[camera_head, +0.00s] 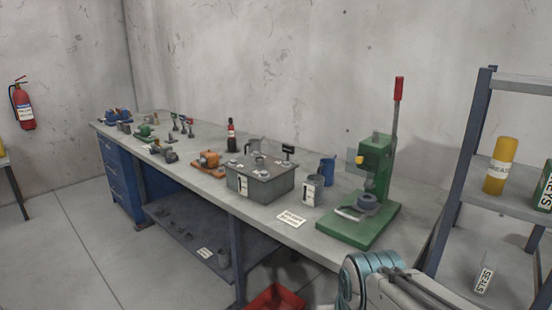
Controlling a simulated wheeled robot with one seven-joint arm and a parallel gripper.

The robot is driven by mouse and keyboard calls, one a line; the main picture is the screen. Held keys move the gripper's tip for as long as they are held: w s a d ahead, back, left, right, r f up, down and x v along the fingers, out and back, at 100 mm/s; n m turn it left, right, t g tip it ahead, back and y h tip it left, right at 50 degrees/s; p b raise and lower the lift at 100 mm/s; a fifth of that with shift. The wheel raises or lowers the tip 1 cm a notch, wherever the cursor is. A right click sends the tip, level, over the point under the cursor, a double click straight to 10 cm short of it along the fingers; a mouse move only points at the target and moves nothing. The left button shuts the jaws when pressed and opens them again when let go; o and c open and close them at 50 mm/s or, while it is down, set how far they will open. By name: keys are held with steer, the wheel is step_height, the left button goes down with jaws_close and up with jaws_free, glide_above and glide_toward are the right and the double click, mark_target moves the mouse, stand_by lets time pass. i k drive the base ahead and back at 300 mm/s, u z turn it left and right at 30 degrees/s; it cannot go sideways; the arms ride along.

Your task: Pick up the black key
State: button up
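A small black piece (288,151), which looks like the black key, stands upright at the back right corner of the top of a grey box (262,185) on the workbench. Its lower end is hard to make out at this size. Part of my arm (385,285), white with teal rings, shows at the bottom right, in front of the bench. My gripper's fingers are not in the picture, and nothing in view touches the black piece.
A green press (372,180) with a red-tipped lever stands to the right of the box. A metal can (313,191), a blue mug (327,171) and a label card (291,219) lie between them. A blue-framed shelf (466,165) stands far right. A red bin (275,299) is below.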

mark_target(289, 150)
steer(key=u, duration=1.2)
steer(key=i, duration=3.2)
steer(key=z, duration=3.3)
